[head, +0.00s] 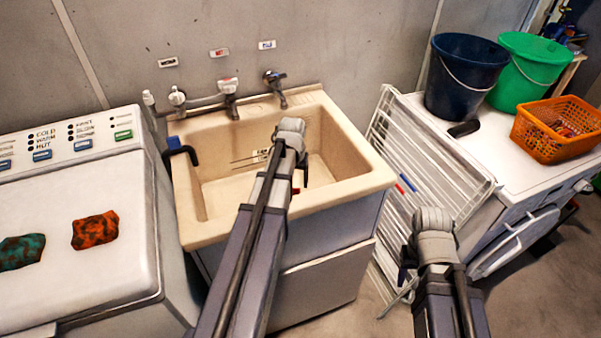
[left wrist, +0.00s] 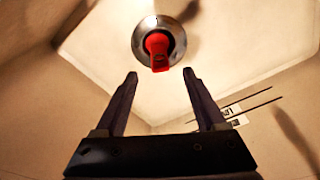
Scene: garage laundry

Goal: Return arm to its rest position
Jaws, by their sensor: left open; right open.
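My left arm reaches over the beige sink (head: 215,200), and its gripper (head: 303,172) hangs inside the basin, partly hidden by the arm. In the left wrist view the left gripper (left wrist: 160,75) is open, with nothing between its fingers. A red plug (left wrist: 157,48) sits at the round metal drain (left wrist: 175,40), just beyond the fingertips. Only a bit of red (head: 296,190) shows beside the arm in the head view. My right arm is at the lower right, with its gripper (head: 404,265) pointing down in front of the white rack, mostly hidden and holding nothing visible.
A white washer (head: 100,265) with two cloths stands left of the sink. Taps (head: 230,95) line the sink's back edge. A white drying rack (head: 425,165) leans at the right, beside a machine bearing a dark bucket (head: 462,80), green bucket (head: 530,70) and orange basket (head: 555,130).

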